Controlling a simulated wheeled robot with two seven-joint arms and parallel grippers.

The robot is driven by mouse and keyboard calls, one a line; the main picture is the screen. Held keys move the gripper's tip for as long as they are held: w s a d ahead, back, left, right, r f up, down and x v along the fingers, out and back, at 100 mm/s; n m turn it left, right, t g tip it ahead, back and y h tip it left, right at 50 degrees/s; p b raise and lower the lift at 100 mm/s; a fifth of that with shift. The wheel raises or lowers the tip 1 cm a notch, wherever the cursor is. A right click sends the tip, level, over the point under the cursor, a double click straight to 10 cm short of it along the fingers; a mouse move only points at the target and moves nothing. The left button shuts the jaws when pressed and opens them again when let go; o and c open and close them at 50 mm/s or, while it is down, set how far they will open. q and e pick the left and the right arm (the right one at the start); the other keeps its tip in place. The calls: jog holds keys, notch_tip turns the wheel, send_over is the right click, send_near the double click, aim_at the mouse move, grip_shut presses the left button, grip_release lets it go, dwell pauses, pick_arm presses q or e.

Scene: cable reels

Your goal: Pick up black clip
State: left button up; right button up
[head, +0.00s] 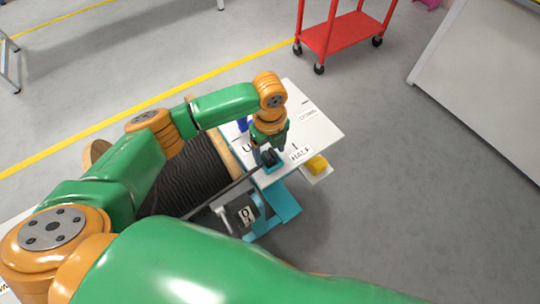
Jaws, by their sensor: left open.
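My left gripper (271,147) points down over the front part of a white panel (323,133). Its jaws are open, and its orange and green wrist covers the space just behind it. A small black piece (268,157), which looks like the black clip, sits just below and in front of the gripper at a teal block. It is small and partly covered, so I cannot tell whether the fingers touch it. A thin dark rod or cable (225,191) runs from it down to the left. My right gripper is not in view.
A large reel of black cable (187,178) stands left of the panel, partly behind my arm. A grey device (238,211) and teal brackets (285,202) sit below the panel. A red cart (340,35) stands farther back.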

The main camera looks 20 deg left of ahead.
pick_arm(q)
jog(key=shift+r, duration=0.1)
grip_shut()
notch_tip(320, 180, up, 3)
jog(key=shift+f, duration=0.15)
jog(key=s+a+r+p, duration=0.3)
jog(key=s+a+r, duration=0.5)
jog(key=s+r, duration=0.2)
jog(key=shift+s+a+r, duration=0.15)
jog(key=shift+s+a, duration=0.1)
jog(key=shift+s, duration=0.35)
notch_tip(320, 180, up, 5)
jog(key=p, duration=0.6)
